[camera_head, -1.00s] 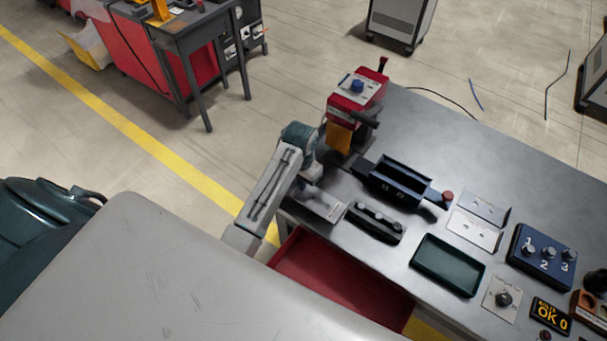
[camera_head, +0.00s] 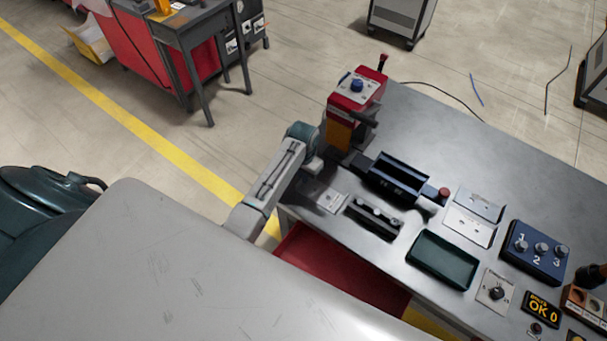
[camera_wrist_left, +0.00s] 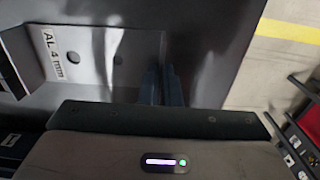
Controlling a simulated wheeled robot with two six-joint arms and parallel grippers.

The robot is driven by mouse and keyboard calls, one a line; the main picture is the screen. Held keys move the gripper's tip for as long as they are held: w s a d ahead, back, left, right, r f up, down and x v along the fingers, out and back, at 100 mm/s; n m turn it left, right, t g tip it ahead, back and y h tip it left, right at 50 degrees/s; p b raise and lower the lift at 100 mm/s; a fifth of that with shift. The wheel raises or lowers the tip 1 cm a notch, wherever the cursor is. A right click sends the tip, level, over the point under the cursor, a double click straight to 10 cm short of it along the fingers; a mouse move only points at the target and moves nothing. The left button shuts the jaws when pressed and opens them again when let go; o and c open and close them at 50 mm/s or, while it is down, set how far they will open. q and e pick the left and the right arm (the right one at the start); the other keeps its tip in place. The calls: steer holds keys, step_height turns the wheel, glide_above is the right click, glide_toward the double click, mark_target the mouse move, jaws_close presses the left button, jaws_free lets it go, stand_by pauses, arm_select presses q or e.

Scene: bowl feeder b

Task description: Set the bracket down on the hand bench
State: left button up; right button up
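The bracket (camera_head: 331,201) is a grey metal plate at the bench's left end in the head view. In the left wrist view the bracket (camera_wrist_left: 100,60) shows a round hole, a label reading "AL 4 mm" and an upright edge at its right. My left gripper (camera_wrist_left: 161,86) has its two dark fingers close together at that edge and seems shut on it. In the head view the left gripper (camera_head: 319,181) is over the left end of the hand bench (camera_head: 440,130). The bracket is at or very near the bench top; contact cannot be told. My right gripper is out of view.
A dark clamp fixture (camera_head: 398,174), a black block with knobs (camera_head: 374,216) and a red machine (camera_head: 356,96) stand close by. A green tray (camera_head: 443,259), two more plates (camera_head: 470,225) and a blue control box (camera_head: 537,251) lie to the right. A red drawer (camera_head: 340,275) is below.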

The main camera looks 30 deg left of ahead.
arm_select(q)
steer(key=o, duration=0.4)
steer(key=shift+o, duration=0.2)
steer(key=shift+r, duration=0.1)
step_height(320, 180, up, 12)
steer(key=b, duration=0.3)
